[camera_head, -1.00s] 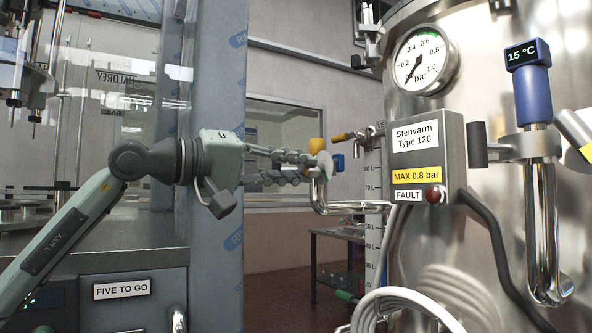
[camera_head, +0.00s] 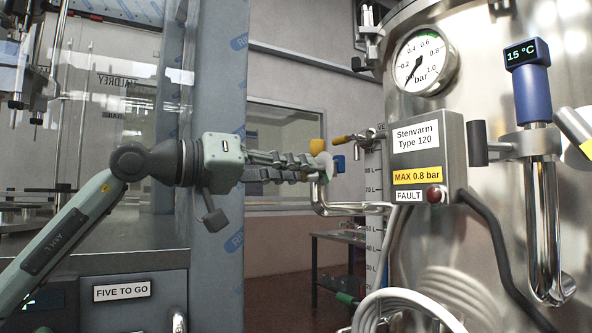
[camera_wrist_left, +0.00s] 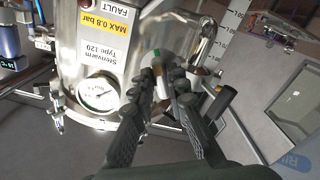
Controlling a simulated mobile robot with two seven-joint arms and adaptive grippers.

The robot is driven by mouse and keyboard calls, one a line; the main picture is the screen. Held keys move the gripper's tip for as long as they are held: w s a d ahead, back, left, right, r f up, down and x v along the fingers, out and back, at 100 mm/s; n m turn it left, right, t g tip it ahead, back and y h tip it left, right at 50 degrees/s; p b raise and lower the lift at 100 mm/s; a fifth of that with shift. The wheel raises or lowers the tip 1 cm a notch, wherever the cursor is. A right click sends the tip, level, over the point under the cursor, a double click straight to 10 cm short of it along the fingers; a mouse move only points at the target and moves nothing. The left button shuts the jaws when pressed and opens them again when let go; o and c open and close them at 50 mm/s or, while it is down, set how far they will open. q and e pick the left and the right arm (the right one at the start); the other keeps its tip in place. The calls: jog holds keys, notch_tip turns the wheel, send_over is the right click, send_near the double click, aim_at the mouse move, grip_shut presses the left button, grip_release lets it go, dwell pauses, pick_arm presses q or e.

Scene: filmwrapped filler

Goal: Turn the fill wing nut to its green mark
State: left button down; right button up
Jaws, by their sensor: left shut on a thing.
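My left gripper (camera_head: 318,163) reaches in from the left and is shut on a small fitting at the end of the bent steel pipe (camera_head: 350,208). I take this fitting to be the fill wing nut (camera_head: 325,160); a pale disc, a yellow tab above and a blue tab to the right show there. The fingers hide most of it. In the left wrist view the two dark fingers (camera_wrist_left: 174,86) close around a pale piece, and a small green patch (camera_wrist_left: 157,54) shows just beyond them. Which way the nut points cannot be told. My right gripper is out of view.
The steel tank carries a pressure gauge (camera_head: 425,61), needle near zero, a grey label box (camera_head: 427,150) and a blue thermometer (camera_head: 532,85) reading 15 °C. A yellow-handled valve (camera_head: 343,139) sits close behind the fingertips. A blue-grey post (camera_head: 232,275) stands behind my wrist.

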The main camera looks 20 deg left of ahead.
pick_arm(q)
jog(key=c, duration=1.5)
grip_release()
jog(key=v, duration=1.2)
